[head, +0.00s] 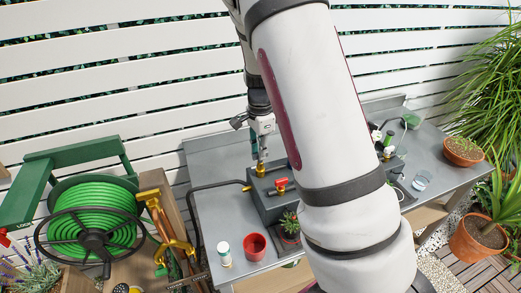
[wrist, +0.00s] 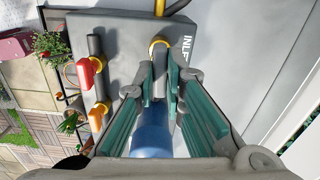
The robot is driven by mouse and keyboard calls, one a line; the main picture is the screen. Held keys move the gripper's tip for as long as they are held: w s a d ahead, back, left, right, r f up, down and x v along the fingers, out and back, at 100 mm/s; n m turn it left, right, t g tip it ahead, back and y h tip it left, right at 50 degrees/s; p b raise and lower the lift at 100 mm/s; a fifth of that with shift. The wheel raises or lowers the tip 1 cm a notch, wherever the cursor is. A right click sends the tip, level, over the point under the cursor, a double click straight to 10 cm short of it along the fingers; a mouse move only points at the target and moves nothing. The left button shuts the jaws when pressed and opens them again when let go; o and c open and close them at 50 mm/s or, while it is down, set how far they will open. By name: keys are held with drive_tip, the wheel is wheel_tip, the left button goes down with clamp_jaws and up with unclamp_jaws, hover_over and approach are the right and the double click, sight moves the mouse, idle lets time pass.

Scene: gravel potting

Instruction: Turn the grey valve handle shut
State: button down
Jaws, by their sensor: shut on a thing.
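My gripper (head: 261,160) points down at the left part of a grey box (head: 268,203) on the bench. In the wrist view, its teal fingers (wrist: 160,86) are shut on the narrow grey valve handle (wrist: 159,82). The handle is beside a brass fitting (wrist: 158,46) near the printed label on the grey box (wrist: 118,36). A blue cylindrical piece (wrist: 151,138) shows between the fingers, nearer the camera; whether it joins the handle is unclear. The fingers hide much of the handle, so its exact angle cannot be told.
A red pot (head: 255,246), a white jar (head: 224,253) and a small plant (head: 290,224) stand in front. A black hose (head: 207,187) meets the box's left side.

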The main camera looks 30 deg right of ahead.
drive_tip(key=shift+m, duration=0.7)
drive_tip(key=c, duration=1.7)
unclamp_jaws()
drive_tip(key=shift+o, duration=0.2)
wheel_tip(320, 180, up, 12)
